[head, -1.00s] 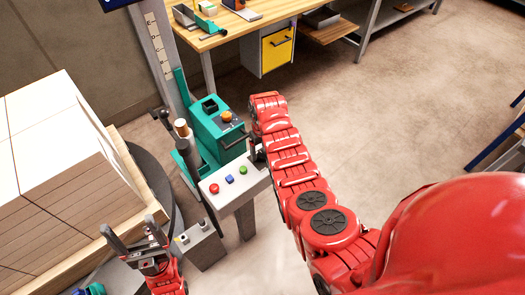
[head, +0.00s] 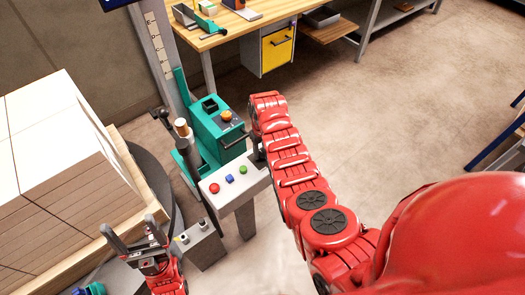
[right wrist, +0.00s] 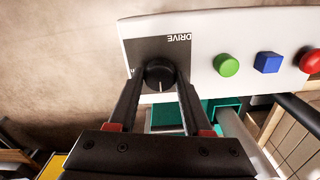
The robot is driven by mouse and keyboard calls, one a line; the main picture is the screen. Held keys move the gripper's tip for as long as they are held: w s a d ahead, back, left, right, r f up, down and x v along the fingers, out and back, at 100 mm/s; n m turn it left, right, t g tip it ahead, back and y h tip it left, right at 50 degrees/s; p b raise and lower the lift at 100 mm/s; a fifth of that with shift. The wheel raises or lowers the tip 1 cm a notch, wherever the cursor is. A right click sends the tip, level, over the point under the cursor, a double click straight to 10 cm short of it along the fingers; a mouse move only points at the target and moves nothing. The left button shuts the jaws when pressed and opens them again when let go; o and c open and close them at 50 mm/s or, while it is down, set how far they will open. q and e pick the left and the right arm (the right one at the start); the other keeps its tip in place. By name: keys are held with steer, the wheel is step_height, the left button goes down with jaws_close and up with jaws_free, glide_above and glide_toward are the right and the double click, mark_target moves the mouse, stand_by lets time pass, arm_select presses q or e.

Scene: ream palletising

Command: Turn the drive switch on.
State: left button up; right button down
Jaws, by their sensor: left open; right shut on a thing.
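The drive switch (right wrist: 159,74) is a round black knob on a dark plate with an upside-down DRIVE label (right wrist: 179,37). A pale mark on the knob points down in the right wrist view. My right gripper (right wrist: 158,80) is shut on the knob, one finger on each side. In the head view my right arm reaches over the far right end of the white control panel (head: 214,201), hiding the switch. My left gripper (head: 128,226) is open and empty at lower left, apart from the panel, near the stacked reams.
The panel bears a green button (head: 243,169), a blue button (head: 229,178) and a red button (head: 214,188). A teal machine (head: 213,128) stands behind it. A pallet of reams (head: 45,160) is at left. A workbench (head: 235,32) is behind. Floor at right is clear.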

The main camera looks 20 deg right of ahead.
steer(key=m, duration=0.8)
steer(key=shift+m, duration=0.3)
steer(key=m, duration=0.4)
steer(key=shift+m+p, duration=0.3)
steer(key=shift+p, duration=0.05)
steer(key=shift+m+p, duration=0.55)
steer(key=shift+m, duration=1.65)
steer(key=shift+c, duration=1.7)
jaws_free()
steer(key=shift+r, duration=0.1)
